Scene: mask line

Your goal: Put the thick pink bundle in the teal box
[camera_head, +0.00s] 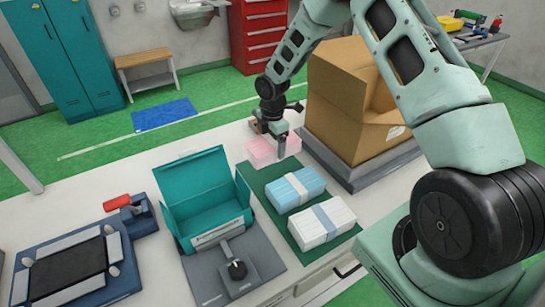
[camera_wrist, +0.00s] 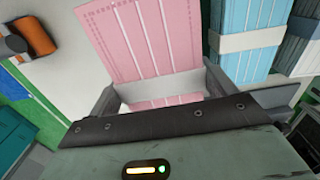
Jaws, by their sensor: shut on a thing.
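The thick pink bundle (camera_head: 262,151) is at the far end of the green mat (camera_head: 310,239). It also shows in the wrist view (camera_wrist: 150,38), with a white band around it. My gripper (camera_head: 281,155) is shut on the pink bundle, its two fingers (camera_wrist: 160,92) on either side of the band. I cannot tell whether the bundle touches the mat. The teal box (camera_head: 205,183) stands open with its lid raised, left of the mat, on a grey fixture. Its inside is partly hidden by the front wall.
A blue bundle (camera_head: 295,186) and a white bundle (camera_head: 322,222) lie on the mat nearer than the pink one. A large cardboard box (camera_head: 352,105) stands right of my gripper. A blue press (camera_head: 75,262) is at left.

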